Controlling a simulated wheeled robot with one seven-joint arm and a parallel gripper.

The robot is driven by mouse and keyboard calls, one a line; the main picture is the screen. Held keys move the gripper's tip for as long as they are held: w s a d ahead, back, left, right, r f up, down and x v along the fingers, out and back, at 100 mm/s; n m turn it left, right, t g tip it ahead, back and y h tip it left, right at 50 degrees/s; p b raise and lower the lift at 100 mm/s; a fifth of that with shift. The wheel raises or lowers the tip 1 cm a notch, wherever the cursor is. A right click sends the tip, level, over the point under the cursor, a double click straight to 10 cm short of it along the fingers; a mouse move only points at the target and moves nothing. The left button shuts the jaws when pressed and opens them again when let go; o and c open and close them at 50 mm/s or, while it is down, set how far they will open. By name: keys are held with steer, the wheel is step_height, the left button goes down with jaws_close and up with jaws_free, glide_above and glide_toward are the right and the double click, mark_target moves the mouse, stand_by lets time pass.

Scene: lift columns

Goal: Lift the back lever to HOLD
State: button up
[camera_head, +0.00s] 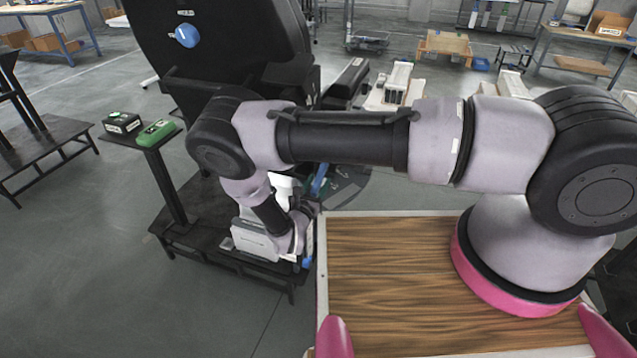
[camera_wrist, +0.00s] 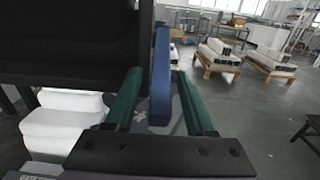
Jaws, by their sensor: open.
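In the wrist view a blue upright lever (camera_wrist: 161,80) stands between the two green fingers of my gripper (camera_wrist: 159,76). The fingers are open, with gaps on both sides of the lever, and it looks nearly vertical in this view. I cannot tell its setting, and no HOLD mark is readable. In the head view a blue strip (camera_head: 319,181) shows beside the black chair-like unit (camera_head: 225,50), just behind my wrist; I cannot tell whether it is the same lever.
A blue knob (camera_head: 187,35) is on the unit's black back panel. A side stand (camera_head: 168,185) holds a green device (camera_head: 156,132) and a black box (camera_head: 122,122). In the wrist view, a white stepped block (camera_wrist: 62,122) sits left of my fingers.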

steer(key=shift+w, duration=0.2)
jaws_close()
stand_by(1.4)
